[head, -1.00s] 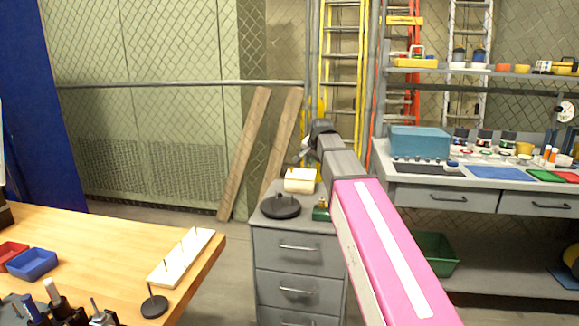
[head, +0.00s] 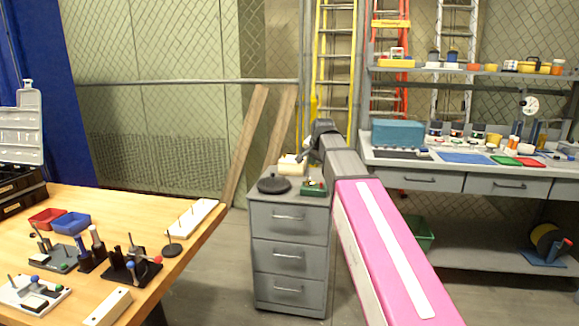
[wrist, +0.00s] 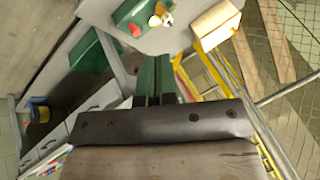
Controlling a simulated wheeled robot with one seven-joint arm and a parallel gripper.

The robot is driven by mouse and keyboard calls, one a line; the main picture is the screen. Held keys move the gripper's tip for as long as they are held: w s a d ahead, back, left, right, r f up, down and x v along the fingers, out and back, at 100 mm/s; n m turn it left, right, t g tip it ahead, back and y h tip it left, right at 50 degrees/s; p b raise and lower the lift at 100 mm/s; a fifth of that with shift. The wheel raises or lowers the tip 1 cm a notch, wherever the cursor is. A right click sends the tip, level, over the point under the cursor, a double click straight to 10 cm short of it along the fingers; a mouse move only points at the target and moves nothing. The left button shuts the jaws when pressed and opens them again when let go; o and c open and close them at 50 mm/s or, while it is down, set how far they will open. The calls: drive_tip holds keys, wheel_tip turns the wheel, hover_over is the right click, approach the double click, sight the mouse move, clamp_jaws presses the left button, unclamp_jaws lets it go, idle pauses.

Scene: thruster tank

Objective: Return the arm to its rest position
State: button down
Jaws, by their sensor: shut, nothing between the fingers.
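My arm, with its pink cover and white stripe, reaches forward from the lower right of the head view. My gripper (head: 306,153) is at its far end, above the grey drawer cabinet (head: 289,252). In the wrist view the two narrow green fingers of my gripper (wrist: 155,62) are close together with nothing between them. A cream box (head: 291,165), a black disc (head: 274,185) and a small green block (head: 314,188) are on the cabinet top. The cream box (wrist: 215,24) and the green block (wrist: 132,12) show beyond the fingers in the wrist view.
A wooden table (head: 206,228) with trays and tool stands is at left. A grey workbench (head: 395,163) with containers is at right, a green bin (head: 424,236) below it. Planks (head: 243,150) and ladders lean at the back. Floor is clear between table and cabinet.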

drive_tip(key=s+d+f+n+g, duration=0.2)
drive_tip(key=s+d+f, duration=0.1)
drive_tip(key=s+f, duration=0.6)
drive_tip(key=s+d+f+n+g+h, duration=0.1)
drive_tip(key=s+d+f+n+g, duration=0.1)
drive_tip(key=s+f, duration=0.7)
drive_tip(key=s+d+f+n+g, duration=0.2)
drive_tip(key=s+f, duration=0.7)
drive_tip(key=f, duration=1)
drive_tip(key=d, duration=0.2)
drive_tip(key=shift+d+f+n+g, duration=0.25)
drive_tip(key=shift+d+n+g, duration=0.05)
